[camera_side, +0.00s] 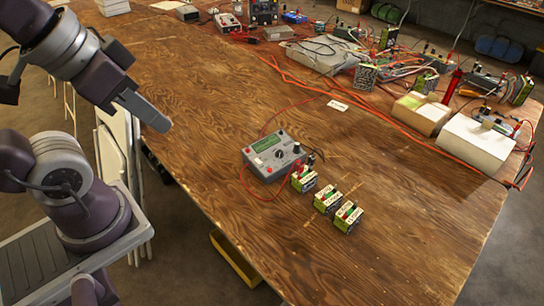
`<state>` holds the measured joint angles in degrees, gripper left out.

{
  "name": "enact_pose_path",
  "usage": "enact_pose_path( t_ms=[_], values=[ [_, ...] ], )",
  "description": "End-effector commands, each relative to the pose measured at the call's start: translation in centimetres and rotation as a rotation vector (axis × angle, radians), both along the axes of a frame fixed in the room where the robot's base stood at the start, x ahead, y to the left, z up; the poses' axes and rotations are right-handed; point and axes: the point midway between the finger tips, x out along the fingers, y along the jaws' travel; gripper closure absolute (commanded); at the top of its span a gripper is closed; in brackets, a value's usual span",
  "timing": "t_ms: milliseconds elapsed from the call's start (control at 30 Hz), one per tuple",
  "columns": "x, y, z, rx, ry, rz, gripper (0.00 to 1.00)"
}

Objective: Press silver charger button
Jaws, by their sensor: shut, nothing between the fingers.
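The silver charger (273,154) is a grey box with a green display, a dark knob and small buttons too small to make out singly. It sits on the wooden table, with red and black leads at its right side. My gripper (157,121) is shut and empty. It is up and to the left of the charger in the picture, near the table's left edge, and apart from the charger.
Several small green-and-black batteries (327,199) stand just right of the charger. A red wire (247,182) loops around its left. The wooden table (400,240) is bare at front right. Cables, instruments and white blocks (476,143) crowd the back and right.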

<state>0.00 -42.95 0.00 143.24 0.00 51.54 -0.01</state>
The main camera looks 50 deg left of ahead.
Motion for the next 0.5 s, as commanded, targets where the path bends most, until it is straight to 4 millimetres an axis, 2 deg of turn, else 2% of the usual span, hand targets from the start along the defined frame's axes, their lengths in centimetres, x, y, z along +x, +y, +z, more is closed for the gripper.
enact_pose_path(
  t_ms=[67, 167, 367, 500],
  values=[
    [0.5, 0.1, 0.0, 0.001, -0.001, 0.009, 1.00],
    [3.0, 0.8, -0.3, 0.006, -0.011, 0.043, 1.00],
    [11.9, 3.2, -2.7, 0.010, -0.068, 0.146, 1.00],
    [17.8, 4.6, -6.1, -0.010, -0.117, 0.197, 1.00]
  ],
)
